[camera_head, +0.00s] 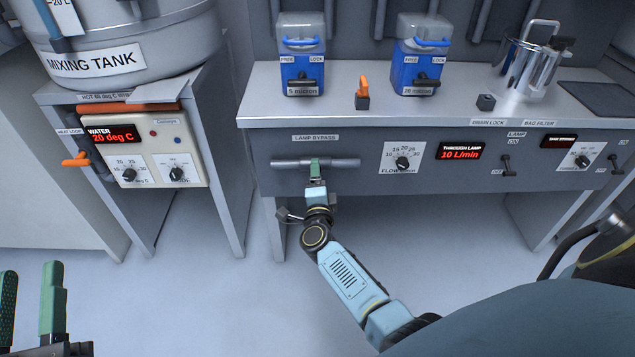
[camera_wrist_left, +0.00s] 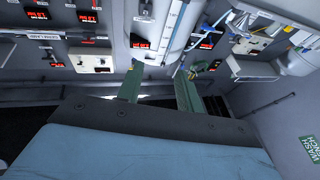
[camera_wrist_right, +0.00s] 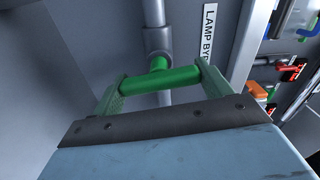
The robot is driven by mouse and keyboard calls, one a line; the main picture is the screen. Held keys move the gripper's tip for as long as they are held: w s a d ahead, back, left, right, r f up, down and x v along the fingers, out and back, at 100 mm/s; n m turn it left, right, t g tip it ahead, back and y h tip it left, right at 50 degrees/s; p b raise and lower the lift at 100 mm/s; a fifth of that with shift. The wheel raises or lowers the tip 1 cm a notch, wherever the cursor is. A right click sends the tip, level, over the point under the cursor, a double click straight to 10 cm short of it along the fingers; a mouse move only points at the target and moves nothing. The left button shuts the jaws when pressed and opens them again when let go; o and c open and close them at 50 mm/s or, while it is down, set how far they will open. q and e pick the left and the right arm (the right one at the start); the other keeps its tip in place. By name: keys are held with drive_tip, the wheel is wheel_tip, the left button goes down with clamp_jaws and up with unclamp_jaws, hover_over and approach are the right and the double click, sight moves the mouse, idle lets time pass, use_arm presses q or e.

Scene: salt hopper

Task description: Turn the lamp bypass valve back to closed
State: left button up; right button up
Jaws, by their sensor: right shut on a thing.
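The lamp bypass valve is on a grey horizontal pipe (camera_head: 343,162) below the LAMP BYPASS label (camera_head: 315,137) on the bench front. In the right wrist view its green handle (camera_wrist_right: 160,79) lies crosswise to the pipe. My right gripper (camera_head: 315,170) is shut on this handle, with a finger at each end of it. The finger contact is partly hidden in the head view. My left gripper (camera_head: 30,285) is open and empty at the lower left, far from the valve; its spread fingers also show in the left wrist view (camera_wrist_left: 158,92).
The THROUGH LAMP display (camera_head: 460,151) reads 10 L/min, right of the flow knob (camera_head: 402,162). Two blue filter housings (camera_head: 302,75) and an orange-handled valve (camera_head: 363,92) stand on the bench. The mixing tank (camera_head: 130,45) is at left. Floor before the bench is clear.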

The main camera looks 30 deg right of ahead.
use_arm(q)
drive_tip(key=shift+s+r+t, duration=0.25)
drive_tip(key=shift+r+t, duration=0.25)
drive_tip(key=shift+r, duration=0.15)
use_arm(e)
drive_tip(key=shift+f+m, duration=0.1)
drive_tip(key=shift+m, duration=0.4)
drive_tip(key=o, duration=1)
